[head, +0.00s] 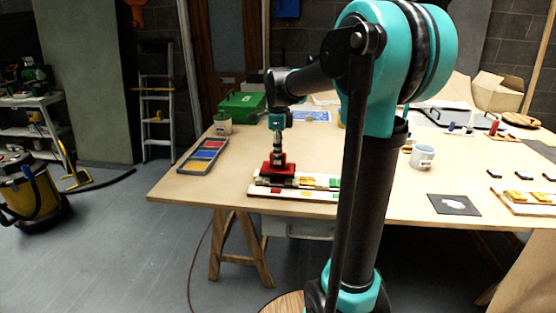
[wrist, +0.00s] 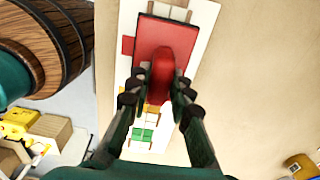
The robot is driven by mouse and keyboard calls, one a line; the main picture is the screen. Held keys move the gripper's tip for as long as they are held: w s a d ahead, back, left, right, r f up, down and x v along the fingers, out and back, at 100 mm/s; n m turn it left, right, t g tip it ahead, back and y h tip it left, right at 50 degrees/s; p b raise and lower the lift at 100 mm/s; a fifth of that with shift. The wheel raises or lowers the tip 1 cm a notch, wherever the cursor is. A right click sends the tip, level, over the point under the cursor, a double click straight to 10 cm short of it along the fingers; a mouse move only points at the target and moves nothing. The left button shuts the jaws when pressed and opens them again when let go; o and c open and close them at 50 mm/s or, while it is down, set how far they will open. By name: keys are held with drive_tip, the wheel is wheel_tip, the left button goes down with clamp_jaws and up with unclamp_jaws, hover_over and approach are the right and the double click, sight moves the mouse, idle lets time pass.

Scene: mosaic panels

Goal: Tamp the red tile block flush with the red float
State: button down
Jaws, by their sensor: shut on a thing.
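The red float (head: 279,167) is over the left end of a white mosaic panel (head: 322,197) in the head view. In the wrist view the red float (wrist: 182,38) is a flat red plate with a rounded red handle. My gripper (wrist: 162,92) is shut on that handle; it shows small in the head view (head: 278,153). A red block (wrist: 127,45) sticks out at the float's left edge in the wrist view. A small red tile (head: 275,190) shows on the panel's front strip. Whether the float touches the block or panel is hidden.
A tray of coloured compartments (head: 189,168) lies left of the panel. A green box (head: 242,105) and a cup (head: 222,124) stand behind it. A white mug (head: 422,157) and dark square (head: 454,204) are to the right. Bare wooden table (head: 183,189) lies around the panel.

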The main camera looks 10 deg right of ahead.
drive_tip(key=shift+r, duration=2.15)
